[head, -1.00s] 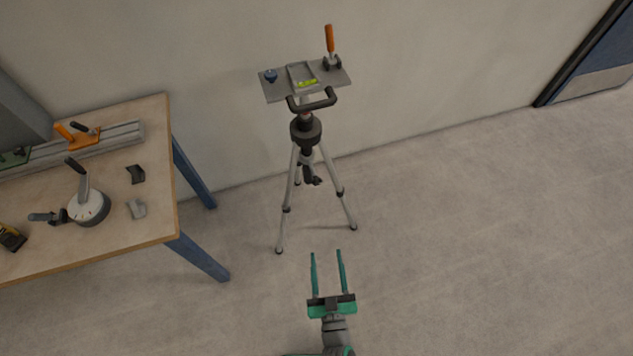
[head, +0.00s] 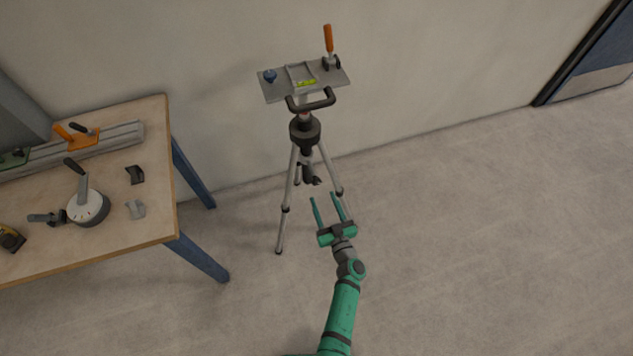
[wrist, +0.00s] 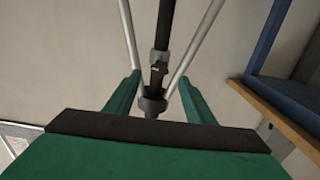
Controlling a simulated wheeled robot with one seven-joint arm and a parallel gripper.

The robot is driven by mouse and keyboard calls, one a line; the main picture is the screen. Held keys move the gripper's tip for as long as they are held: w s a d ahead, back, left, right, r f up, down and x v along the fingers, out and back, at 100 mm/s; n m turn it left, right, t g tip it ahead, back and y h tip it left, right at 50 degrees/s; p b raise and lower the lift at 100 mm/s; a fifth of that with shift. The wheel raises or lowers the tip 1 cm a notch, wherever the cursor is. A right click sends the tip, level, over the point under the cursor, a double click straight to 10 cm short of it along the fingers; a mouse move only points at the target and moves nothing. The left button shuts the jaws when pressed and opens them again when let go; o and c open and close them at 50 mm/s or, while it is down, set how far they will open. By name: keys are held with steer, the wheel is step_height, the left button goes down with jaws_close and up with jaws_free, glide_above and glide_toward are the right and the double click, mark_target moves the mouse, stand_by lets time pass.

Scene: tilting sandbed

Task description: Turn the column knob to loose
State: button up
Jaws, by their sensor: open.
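The tripod (head: 304,132) stands upright on the floor near the wall. Its dark centre column (head: 308,172) hangs between the legs, with a small dark part that looks like the column knob (head: 317,181) on its right side. My gripper (head: 323,196) is open and empty, just in front of and below that part, its green fingers pointing at the column. In the wrist view the dark column (wrist: 166,25) runs between the fingertips (wrist: 159,76), with a collar and a small knob-like part (wrist: 157,70) there. I see no contact. The knob's setting is too small to read.
The tripod's grey plate (head: 282,92) carries a blue knob, a level and an orange-handled clamp; a dark handle (head: 312,103) juts forward below it. Thin legs (head: 285,215) spread around the column. A workbench (head: 130,230) with tools stands at left. Floor at right is clear.

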mark_target(317, 184)
steer(key=x, duration=0.8)
steer(key=shift+w+a, duration=0.1)
steer(key=shift+w, duration=0.25)
steer(key=c, duration=1.1)
